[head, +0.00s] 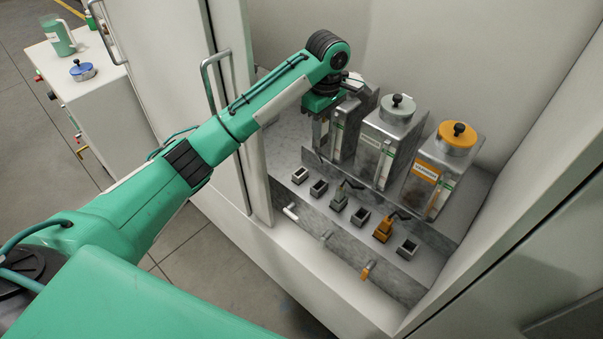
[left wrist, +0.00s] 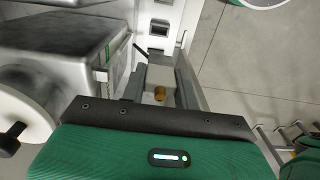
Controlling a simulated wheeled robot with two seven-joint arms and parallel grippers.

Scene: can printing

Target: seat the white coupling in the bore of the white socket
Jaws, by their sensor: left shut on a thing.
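My left gripper (head: 320,132) reaches into the cabinet and points down, left of the canisters and behind the row of sockets. Its fingers (left wrist: 157,88) are shut on a pale block with a brass-coloured round end, seemingly the white coupling (left wrist: 160,75); in the head view it is mostly hidden by the fingers. The white socket seems to be the pale square one (head: 299,175) at the left end of the row, above a white spout (head: 291,212). Its bore looks empty and dark. The gripper is apart from it. My right gripper does not show.
A grey coupling (head: 339,200) and an orange coupling (head: 384,228) stand in other sockets. Two canisters, grey-lidded (head: 392,135) and orange-lidded (head: 440,170), stand right of the gripper. The cabinet door handle (head: 214,82) is beside my arm. A side table (head: 85,100) holds a green jug (head: 58,36).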

